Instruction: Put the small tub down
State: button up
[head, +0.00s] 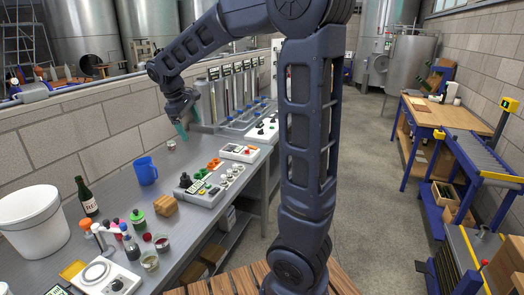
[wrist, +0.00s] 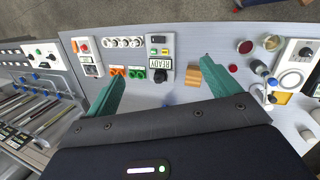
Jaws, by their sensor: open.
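A small pale tub (head: 171,145) with a reddish top stands upright on the grey bench (head: 130,183), near the wall. My gripper (head: 188,123) is just above and to the right of it in the head view, its teal fingers parted. The tub looks clear of the fingers. In the wrist view the two teal fingers (wrist: 160,88) are wide apart with nothing between them. I cannot make out this tub in the wrist view; my own gripper body hides the lower part.
A blue mug (head: 146,171), a wooden block (head: 165,205) and a control box (head: 203,188) are on the bench. A green bottle (head: 86,197) and white bucket (head: 33,221) are left.

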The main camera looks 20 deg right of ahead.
jog(key=s+d+f+m+t+y, duration=0.1)
jog(key=s+d+m, duration=0.4)
jog(key=s+d, duration=0.3)
jog(key=s+d+f+m+t+y, duration=0.1)
jog(key=s+d+m+t+y, duration=0.1)
jog(key=s+d+m, duration=0.3)
jog(key=s+d, duration=0.4)
jog(key=s, duration=0.5)
jog(key=shift+s, duration=0.25)
jog(key=shift+s+d+f+m, duration=0.25)
jog(key=shift+s+f+m, duration=0.1)
jog(key=shift+s+m, duration=0.1)
jog(key=shift+c, duration=0.6)
